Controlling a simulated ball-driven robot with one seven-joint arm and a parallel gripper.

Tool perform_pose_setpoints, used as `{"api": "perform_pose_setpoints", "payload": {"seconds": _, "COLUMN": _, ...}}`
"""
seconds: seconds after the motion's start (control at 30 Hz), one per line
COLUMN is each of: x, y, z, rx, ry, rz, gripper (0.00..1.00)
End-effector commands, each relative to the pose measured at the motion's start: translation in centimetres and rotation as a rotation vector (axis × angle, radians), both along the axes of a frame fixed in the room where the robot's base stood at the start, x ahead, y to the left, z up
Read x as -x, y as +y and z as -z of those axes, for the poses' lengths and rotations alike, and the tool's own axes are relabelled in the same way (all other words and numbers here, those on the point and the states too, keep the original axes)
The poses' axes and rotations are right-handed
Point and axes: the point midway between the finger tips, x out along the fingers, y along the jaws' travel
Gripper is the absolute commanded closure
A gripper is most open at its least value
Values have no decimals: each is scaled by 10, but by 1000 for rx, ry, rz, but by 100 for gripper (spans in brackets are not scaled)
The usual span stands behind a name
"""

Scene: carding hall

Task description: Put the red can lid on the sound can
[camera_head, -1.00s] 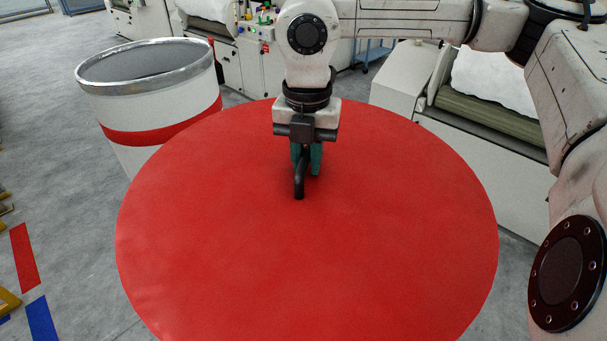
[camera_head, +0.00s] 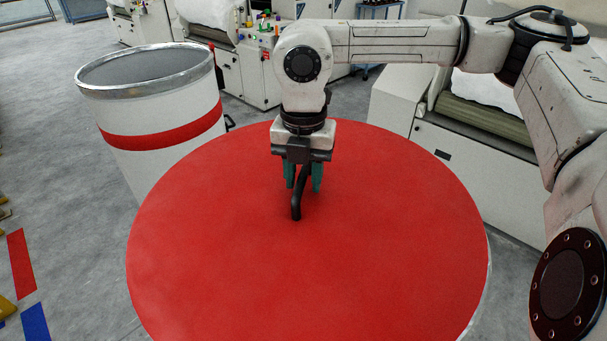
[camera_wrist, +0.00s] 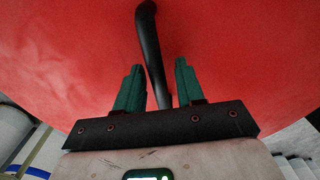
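The red can lid (camera_head: 220,260) is a wide flat disc in front of me, filling the lower middle of the head view. A bent black handle (camera_head: 296,208) stands up from it. My gripper (camera_head: 303,188) is over the lid, with its green fingers spread on either side of the handle. The wrist view shows the handle (camera_wrist: 152,45) between the fingers, with a gap on each side. A pale rim shows under the lid's lower right edge; what bears the lid is mostly hidden.
A tall white can (camera_head: 165,110) with a red band and metal rim stands at the left, its top uncovered. White machines (camera_head: 245,60) stand behind, and another machine (camera_head: 480,160) is at the right.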

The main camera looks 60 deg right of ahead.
Motion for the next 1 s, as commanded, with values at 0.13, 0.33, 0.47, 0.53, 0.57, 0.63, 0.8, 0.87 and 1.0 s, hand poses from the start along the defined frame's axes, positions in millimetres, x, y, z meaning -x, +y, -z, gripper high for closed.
{"api": "perform_pose_setpoints", "payload": {"seconds": 0.13, "x": 0, "y": 0, "z": 0, "rx": 0, "ry": 0, "rz": 0, "gripper": 53}}
{"api": "perform_pose_setpoints", "payload": {"seconds": 0.33, "x": 0, "y": 0, "z": -1, "rx": 0, "ry": 0, "rz": 0, "gripper": 53}}
{"api": "perform_pose_setpoints", "payload": {"seconds": 0.47, "x": 0, "y": -1, "z": -7, "rx": 2, "ry": -2, "rz": 1, "gripper": 53}}
{"api": "perform_pose_setpoints", "payload": {"seconds": 0.53, "x": 0, "y": -1, "z": -16, "rx": 4, "ry": -1, "rz": 1, "gripper": 53}}
{"api": "perform_pose_setpoints", "payload": {"seconds": 0.57, "x": 0, "y": -1, "z": -22, "rx": 4, "ry": -1, "rz": 1, "gripper": 53}}
{"api": "perform_pose_setpoints", "payload": {"seconds": 0.63, "x": 0, "y": 0, "z": -36, "rx": 5, "ry": -2, "rz": 0, "gripper": 53}}
{"api": "perform_pose_setpoints", "payload": {"seconds": 0.8, "x": -1, "y": -1, "z": -73, "rx": 4, "ry": -2, "rz": 2, "gripper": 53}}
{"api": "perform_pose_setpoints", "payload": {"seconds": 0.87, "x": 0, "y": -1, "z": -84, "rx": 4, "ry": -1, "rz": 2, "gripper": 53}}
{"api": "perform_pose_setpoints", "payload": {"seconds": 1.0, "x": 0, "y": 0, "z": -106, "rx": 3, "ry": -1, "rz": 1, "gripper": 53}}
